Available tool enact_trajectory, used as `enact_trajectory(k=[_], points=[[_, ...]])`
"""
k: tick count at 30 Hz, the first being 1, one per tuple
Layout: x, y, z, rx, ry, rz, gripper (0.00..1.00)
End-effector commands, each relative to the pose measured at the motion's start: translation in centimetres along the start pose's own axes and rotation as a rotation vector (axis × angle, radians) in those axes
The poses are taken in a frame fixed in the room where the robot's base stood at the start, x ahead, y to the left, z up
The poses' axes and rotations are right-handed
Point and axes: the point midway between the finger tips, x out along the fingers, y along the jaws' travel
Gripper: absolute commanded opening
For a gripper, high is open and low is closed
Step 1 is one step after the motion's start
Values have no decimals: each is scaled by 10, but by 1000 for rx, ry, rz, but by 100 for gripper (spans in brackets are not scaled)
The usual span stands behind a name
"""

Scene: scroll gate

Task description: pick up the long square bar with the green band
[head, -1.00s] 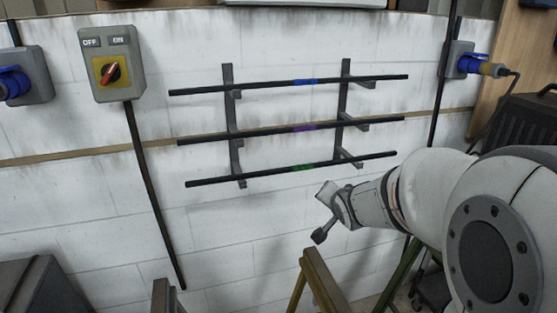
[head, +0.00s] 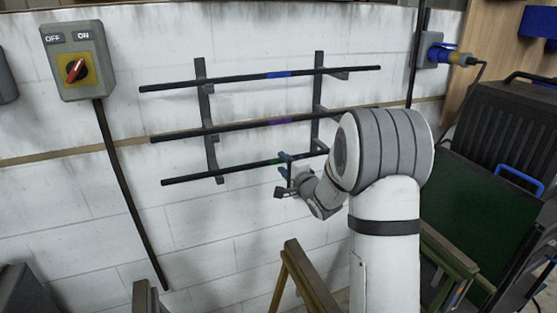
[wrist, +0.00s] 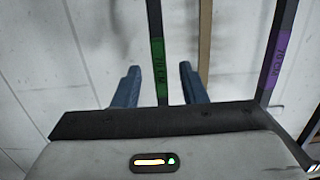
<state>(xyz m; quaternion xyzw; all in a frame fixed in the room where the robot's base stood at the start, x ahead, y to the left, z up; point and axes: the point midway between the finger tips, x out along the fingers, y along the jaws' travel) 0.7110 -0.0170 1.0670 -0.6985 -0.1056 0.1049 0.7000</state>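The long dark square bar with the green band (head: 200,178) lies on the lowest arms of a wall rack (head: 204,110). In the wrist view its green band (wrist: 158,66) runs between the two blue fingers of my gripper (wrist: 158,85). The fingers are open, with a gap on each side of the bar. In the head view my gripper (head: 285,168) is at the bar's green band and hides part of it. My arm hides the bar's right end.
A bar with a purple band (head: 200,134) lies on the middle rack arms, and one with a blue band (head: 230,79) on the top arms. A switch box (head: 77,62) is on the wall at left. A wooden trestle (head: 300,275) stands below.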

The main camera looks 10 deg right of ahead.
Motion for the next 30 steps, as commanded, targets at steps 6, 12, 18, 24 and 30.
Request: enact_trajectory(k=[6,12,18,24,30], points=[[28,-1,1,0,0,1,38],[30,0,1,-1,1,1,38],[30,0,2,-1,0,1,27],[30,0,2,-1,0,1,10],[30,0,2,-1,0,1,0]])
